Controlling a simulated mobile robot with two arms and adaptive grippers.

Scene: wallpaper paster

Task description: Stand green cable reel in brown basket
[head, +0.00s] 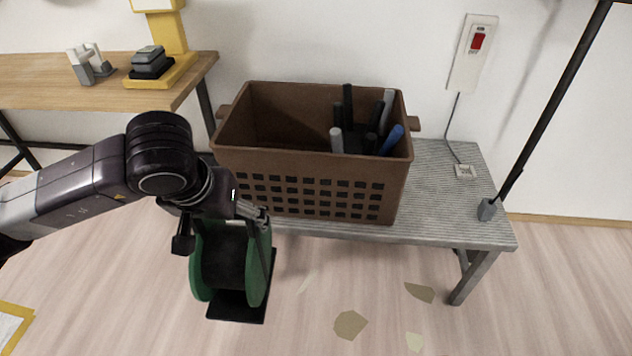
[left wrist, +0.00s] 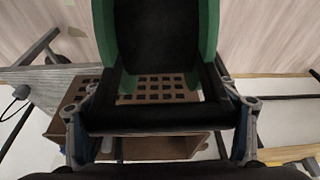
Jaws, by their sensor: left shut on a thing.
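The green cable reel (head: 262,262) has green side discs, a black core and a black base plate. It hangs upright in the air in front of the grey bench, left of the basket's front. My left gripper (head: 248,212) is shut on the reel's black top bar, which spans between the fingers in the left wrist view (left wrist: 160,118). The brown basket (head: 310,160) stands on the bench with its top open. Its left part looks empty, and its right part holds several upright handles (head: 363,125). It also shows behind the reel in the left wrist view (left wrist: 160,149). My right gripper is not in view.
The grey bench (head: 440,205) carries the basket and has bare room at right. A black pole (head: 555,100) rises at right. A wooden table (head: 50,75) with a yellow stand (head: 165,75) is at left. Paper scraps (head: 350,325) lie on the floor.

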